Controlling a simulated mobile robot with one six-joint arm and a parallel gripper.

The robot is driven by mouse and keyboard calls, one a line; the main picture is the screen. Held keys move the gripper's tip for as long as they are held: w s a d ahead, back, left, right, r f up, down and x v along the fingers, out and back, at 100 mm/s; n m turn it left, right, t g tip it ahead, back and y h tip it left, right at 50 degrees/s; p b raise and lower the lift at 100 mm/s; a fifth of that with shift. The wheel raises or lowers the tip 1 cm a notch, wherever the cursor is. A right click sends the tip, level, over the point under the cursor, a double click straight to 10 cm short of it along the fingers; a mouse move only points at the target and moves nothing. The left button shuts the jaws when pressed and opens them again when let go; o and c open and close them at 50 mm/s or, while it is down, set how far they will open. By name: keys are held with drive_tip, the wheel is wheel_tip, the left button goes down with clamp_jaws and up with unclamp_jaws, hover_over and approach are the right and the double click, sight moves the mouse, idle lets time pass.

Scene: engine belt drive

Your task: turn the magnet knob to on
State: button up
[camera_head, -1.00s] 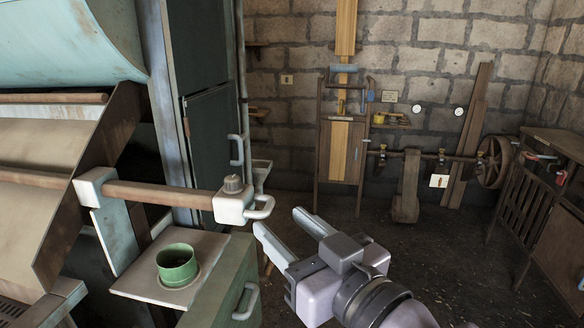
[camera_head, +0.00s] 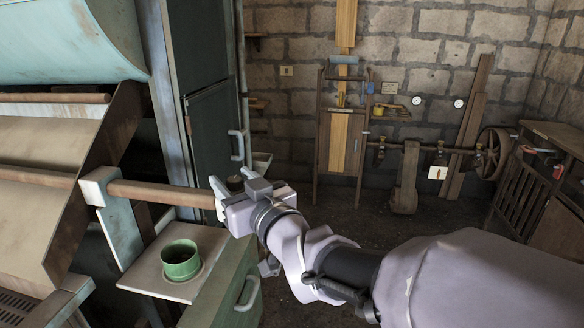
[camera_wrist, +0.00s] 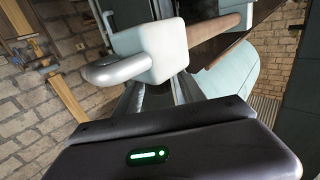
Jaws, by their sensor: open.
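The white block with a grey metal loop (camera_wrist: 150,50) is large in the wrist view, at the end of a brown rod (camera_wrist: 215,40). In the head view my gripper (camera_head: 234,186) covers most of this block.
A green cup (camera_head: 181,260) stands on a small shelf left of my gripper. Below is a green cabinet with a handle (camera_head: 247,293). A tall dark cabinet (camera_head: 212,130) stands behind. The floor to the right is open, up to a wooden bench (camera_head: 541,190).

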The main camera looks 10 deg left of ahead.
drive_tip(key=shift+c, duration=0.5)
clamp_jaws()
